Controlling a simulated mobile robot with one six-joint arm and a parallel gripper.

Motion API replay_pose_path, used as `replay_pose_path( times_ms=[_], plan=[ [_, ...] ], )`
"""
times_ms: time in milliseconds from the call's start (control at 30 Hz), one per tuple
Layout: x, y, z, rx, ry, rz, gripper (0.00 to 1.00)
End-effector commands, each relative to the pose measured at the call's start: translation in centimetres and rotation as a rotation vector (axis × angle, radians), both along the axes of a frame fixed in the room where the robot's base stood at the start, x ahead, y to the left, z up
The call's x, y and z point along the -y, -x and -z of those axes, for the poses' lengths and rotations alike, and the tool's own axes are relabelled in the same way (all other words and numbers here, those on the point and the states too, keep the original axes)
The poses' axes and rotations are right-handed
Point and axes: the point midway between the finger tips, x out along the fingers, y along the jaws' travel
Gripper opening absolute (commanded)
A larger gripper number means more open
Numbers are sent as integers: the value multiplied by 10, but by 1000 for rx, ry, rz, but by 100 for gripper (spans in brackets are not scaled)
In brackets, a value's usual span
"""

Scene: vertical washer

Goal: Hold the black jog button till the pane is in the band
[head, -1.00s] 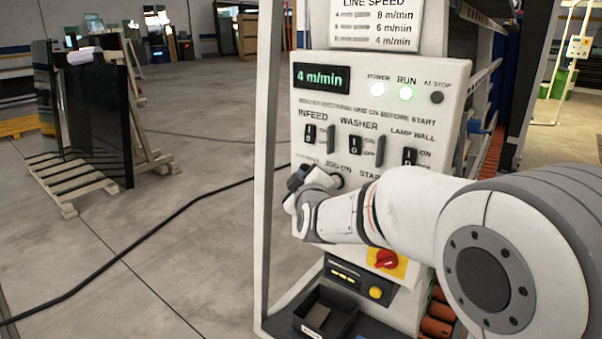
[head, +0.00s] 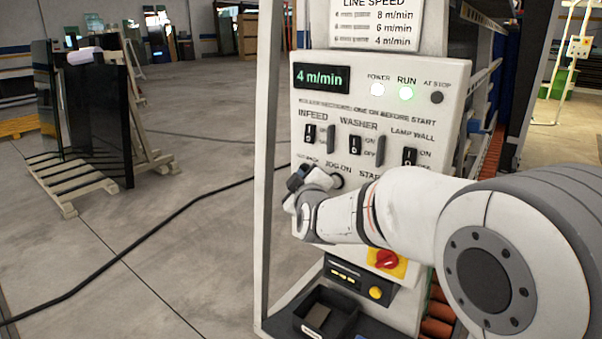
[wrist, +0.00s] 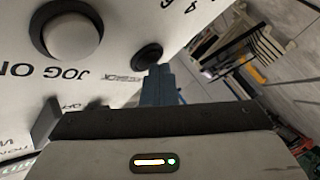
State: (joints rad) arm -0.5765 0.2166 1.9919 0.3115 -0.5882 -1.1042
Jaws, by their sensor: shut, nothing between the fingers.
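The black jog button (wrist: 148,55) shows in the wrist view beside the small label that seems to read JOG BACK. In the head view my gripper and wrist hide it. My gripper (wrist: 158,72) is shut, with its blue-grey fingertips right at the edge of the black button. I cannot tell whether they touch or press it. In the head view my gripper (head: 295,183) is at the left side of the white control panel (head: 455,90). A larger pale button (wrist: 70,42) in a black ring stands by the JOG ON label. I cannot make out the band or which pane is meant.
The display (head: 321,78) reads 4 m/min. The POWER and RUN (head: 406,93) lamps are lit; the AT STOP lamp (head: 437,97) is dark. A red knob (head: 387,259) and a black tray (head: 325,315) are below. Dark panes (head: 100,115) lean on a rack at left.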

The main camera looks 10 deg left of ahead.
Motion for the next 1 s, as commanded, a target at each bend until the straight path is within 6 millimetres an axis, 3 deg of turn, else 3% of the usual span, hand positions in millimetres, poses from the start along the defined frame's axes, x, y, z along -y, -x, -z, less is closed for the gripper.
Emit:
replay_pose_path(
  times_ms=[333, 700, 1000],
  plan=[
    [-6, 16, 0, 0, -1, -1, 0],
    [-8, 18, 0, -1, 0, -1, 0],
    [-19, 45, -1, 0, 0, -3, 0]
  ],
)
